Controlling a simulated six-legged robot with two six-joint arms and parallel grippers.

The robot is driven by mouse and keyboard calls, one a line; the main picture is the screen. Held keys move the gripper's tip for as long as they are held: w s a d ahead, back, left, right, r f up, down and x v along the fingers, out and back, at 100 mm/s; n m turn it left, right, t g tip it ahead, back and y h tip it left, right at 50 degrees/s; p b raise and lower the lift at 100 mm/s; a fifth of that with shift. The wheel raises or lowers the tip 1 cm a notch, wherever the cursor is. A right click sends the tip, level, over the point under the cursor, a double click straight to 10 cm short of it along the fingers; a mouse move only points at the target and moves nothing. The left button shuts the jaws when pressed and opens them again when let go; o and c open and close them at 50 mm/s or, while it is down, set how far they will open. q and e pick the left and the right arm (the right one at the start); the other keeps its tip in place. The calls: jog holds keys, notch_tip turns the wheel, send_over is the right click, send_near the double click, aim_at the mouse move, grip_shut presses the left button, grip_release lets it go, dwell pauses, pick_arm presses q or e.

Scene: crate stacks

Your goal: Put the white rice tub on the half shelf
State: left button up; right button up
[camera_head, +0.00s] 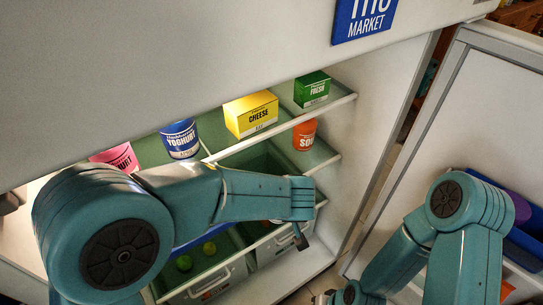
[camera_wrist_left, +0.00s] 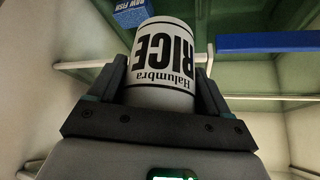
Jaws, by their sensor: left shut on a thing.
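The white rice tub (camera_wrist_left: 160,65) is between the two fingers of my left gripper (camera_wrist_left: 160,90) in the left wrist view. Its black lettering appears upside down. My left arm reaches into the open fridge in the head view, where a dark finger of the left gripper (camera_head: 300,238) shows low, near the drawers. The tub is not clearly visible there, hidden by my arm. An upper shelf (camera_head: 334,103) and a lower shelf edge (camera_head: 325,165) show on the right; I cannot tell which is the half shelf. My right arm is at the lower right, its gripper out of sight.
The yellow cheese box (camera_head: 250,116), green box (camera_head: 312,89) and blue yoghurt tub (camera_head: 180,139) stand on shelves. An orange tub (camera_head: 304,135) stands beneath the green box. Drawers (camera_head: 208,285) lie below; the open door (camera_head: 455,110) is right.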

pick_arm(q)
jog(key=w, duration=0.2)
jog(key=w+p, duration=0.1)
jog(key=w, duration=0.1)
jog(key=w+a, duration=0.1)
jog(key=w, duration=0.2)
jog(key=shift+a+p, duration=0.1)
jog(key=shift+p, duration=0.2)
jog(key=w, duration=0.1)
jog(key=w+p, duration=0.1)
jog(key=w, duration=0.2)
jog(key=shift+w+a, duration=0.2)
jog(key=shift+a, duration=0.2)
jog(key=shift+f+p, duration=0.1)
jog(key=shift+p, duration=0.25)
jog(key=shift+s, duration=0.15)
jog(key=shift+f+b, duration=0.25)
jog(key=shift+b, duration=0.15)
jog(key=o, duration=1.1)
jog(key=shift+r, duration=0.1)
jog(key=shift+c, duration=0.2)
jog(key=shift+o, duration=0.2)
jog(key=shift+r, duration=0.1)
